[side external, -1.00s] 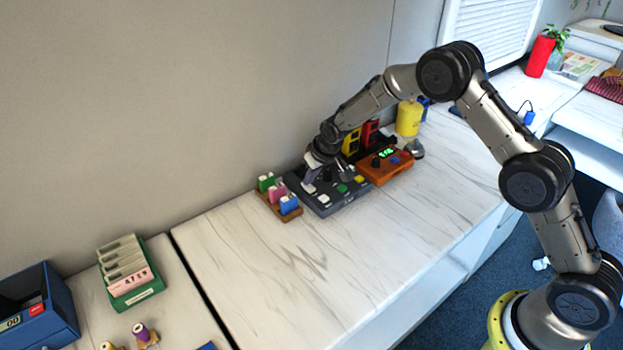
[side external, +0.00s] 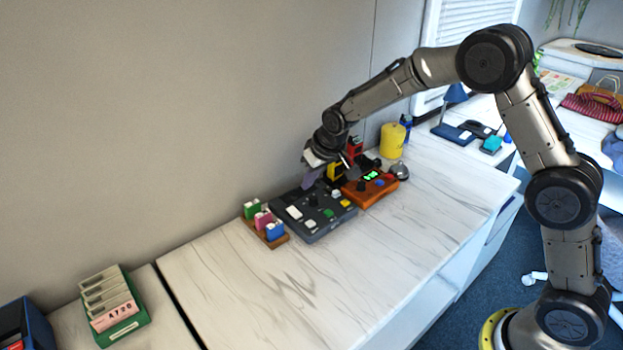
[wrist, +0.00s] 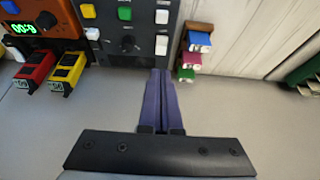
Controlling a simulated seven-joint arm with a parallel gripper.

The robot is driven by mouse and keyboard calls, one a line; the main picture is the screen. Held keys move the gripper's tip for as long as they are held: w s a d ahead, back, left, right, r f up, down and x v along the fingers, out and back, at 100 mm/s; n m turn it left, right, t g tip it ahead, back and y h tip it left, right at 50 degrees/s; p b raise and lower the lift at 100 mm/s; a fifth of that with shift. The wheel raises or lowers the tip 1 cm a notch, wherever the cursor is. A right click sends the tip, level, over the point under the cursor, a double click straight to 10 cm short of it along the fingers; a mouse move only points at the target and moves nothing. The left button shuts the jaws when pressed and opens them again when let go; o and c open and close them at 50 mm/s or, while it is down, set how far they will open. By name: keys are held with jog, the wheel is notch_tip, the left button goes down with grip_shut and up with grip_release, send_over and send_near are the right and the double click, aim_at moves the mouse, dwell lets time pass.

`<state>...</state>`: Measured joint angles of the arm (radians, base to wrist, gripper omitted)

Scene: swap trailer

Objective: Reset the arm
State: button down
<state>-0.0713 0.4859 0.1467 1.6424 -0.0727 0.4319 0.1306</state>
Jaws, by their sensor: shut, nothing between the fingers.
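My gripper (side external: 309,183) is above the back edge of the dark grey control panel (side external: 327,221) in the side view. In the wrist view its two purple fingers (wrist: 160,76) lie together, shut and empty. They point at the panel's edge near a black knob (wrist: 127,44).
An orange box (side external: 378,191) with a green display stands right of the panel, with yellow (wrist: 68,72) and red (wrist: 35,70) blocks behind it. A wooden rack (side external: 280,240) of coloured blocks stands left. A yellow cylinder (side external: 393,141) is beyond. The counter's front (side external: 330,290) is clear.

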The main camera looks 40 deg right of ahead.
jog(key=shift+s+r, duration=0.45)
jog(key=s+d+r+t, duration=0.1)
jog(key=s+r, duration=0.3)
jog(key=r, duration=0.4)
jog(key=s+d+r+t, duration=0.1)
jog(key=s+r+t, duration=0.15)
jog(key=r, duration=0.65)
jog(key=s+d+r, duration=0.1)
jog(key=s+r, duration=0.1)
jog(key=s, duration=0.5)
jog(key=s+r, duration=0.3)
jog(key=s, duration=0.5)
jog(key=s+f+g, duration=0.1)
jog(key=s+f, duration=0.3)
jog(key=s, duration=0.4)
jog(key=s+f+g, duration=0.2)
jog(key=s+f, duration=0.2)
jog(key=s, duration=0.4)
jog(key=shift+s+d+f, duration=0.15)
jog(key=shift+f, duration=0.2)
